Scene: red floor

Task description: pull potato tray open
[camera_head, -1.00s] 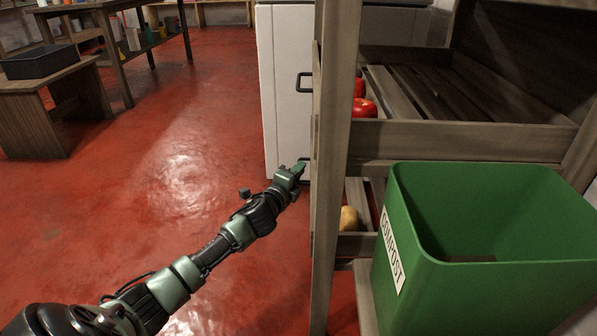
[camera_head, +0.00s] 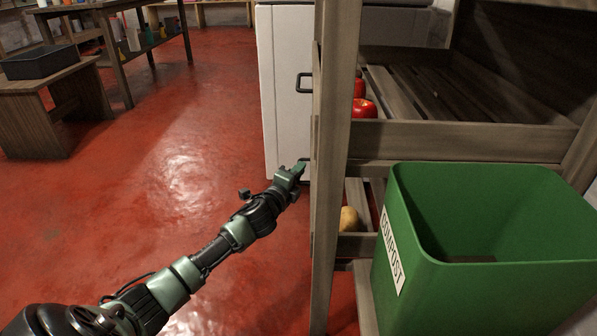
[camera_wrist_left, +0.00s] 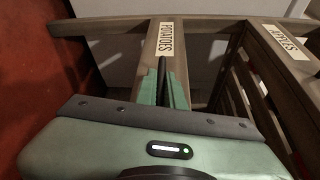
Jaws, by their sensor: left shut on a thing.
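The potato tray (camera_head: 358,245) is a wooden slatted drawer low in the wooden rack, with a tan potato (camera_head: 349,219) in it. Its front carries a POTATOES label (camera_wrist_left: 166,37) in the left wrist view. My left gripper (camera_head: 297,168) is at the tray's front on the rack's left side. In the left wrist view the green fingers (camera_wrist_left: 165,88) are closed on the dark handle (camera_wrist_left: 168,72) of the tray. The post hides most of the tray front in the head view. My right gripper is not in view.
An upper tray (camera_head: 455,140) holds red apples (camera_head: 364,108) and has a black handle (camera_head: 304,83). A green compost bin (camera_head: 490,270) stands at the right. A white cabinet (camera_head: 285,120) stands behind the rack. Red floor (camera_head: 190,130) is clear at the left.

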